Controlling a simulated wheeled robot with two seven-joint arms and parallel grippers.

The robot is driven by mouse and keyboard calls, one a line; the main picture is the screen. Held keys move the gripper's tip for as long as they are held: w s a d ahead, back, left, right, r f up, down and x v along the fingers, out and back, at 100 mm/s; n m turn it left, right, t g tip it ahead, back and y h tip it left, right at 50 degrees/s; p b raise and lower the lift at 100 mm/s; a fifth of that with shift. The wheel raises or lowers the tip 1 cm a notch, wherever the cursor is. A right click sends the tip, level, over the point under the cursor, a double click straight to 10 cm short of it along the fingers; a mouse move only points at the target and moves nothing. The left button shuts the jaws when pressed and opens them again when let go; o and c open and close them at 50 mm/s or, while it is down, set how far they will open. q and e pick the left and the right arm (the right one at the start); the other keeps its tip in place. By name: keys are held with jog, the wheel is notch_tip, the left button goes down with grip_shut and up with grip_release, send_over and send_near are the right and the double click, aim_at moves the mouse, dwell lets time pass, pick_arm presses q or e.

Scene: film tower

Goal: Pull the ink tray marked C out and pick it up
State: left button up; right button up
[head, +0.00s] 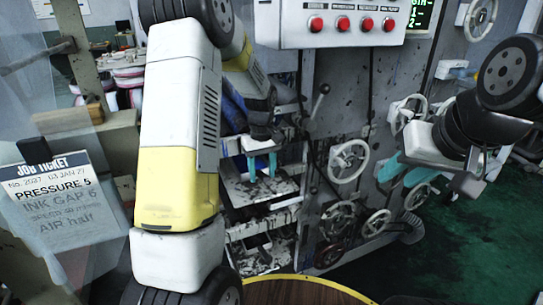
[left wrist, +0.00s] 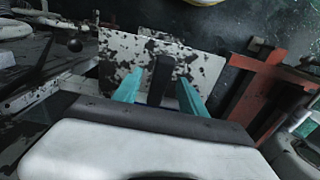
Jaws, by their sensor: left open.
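In the head view, an ink-spattered white tray (head: 262,190) sits low in the press's side opening. No letter C is readable on it. My left gripper (head: 261,165) is open, its teal fingers pointing down over this tray. In the left wrist view, the speckled plate (left wrist: 195,62) lies beyond the fingers, and a dark upright block (left wrist: 160,82), perhaps a handle, shows between the open fingers (left wrist: 158,92). I cannot tell whether they touch it. My right gripper (head: 403,172) is open and empty at the right, before the press's handwheels.
Another spattered tray or shelf (head: 262,252) is lower in the press. Handwheels (head: 349,160) and a lever (head: 320,100) are right of the opening. A panel with red buttons (head: 340,22) is above. A job ticket (head: 60,195) hangs at left. Green floor (head: 460,250) is clear at right.

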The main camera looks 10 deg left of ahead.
pick_arm(q)
jog(key=shift+f, duration=1.35)
jog(key=shift+c, duration=0.4)
grip_shut()
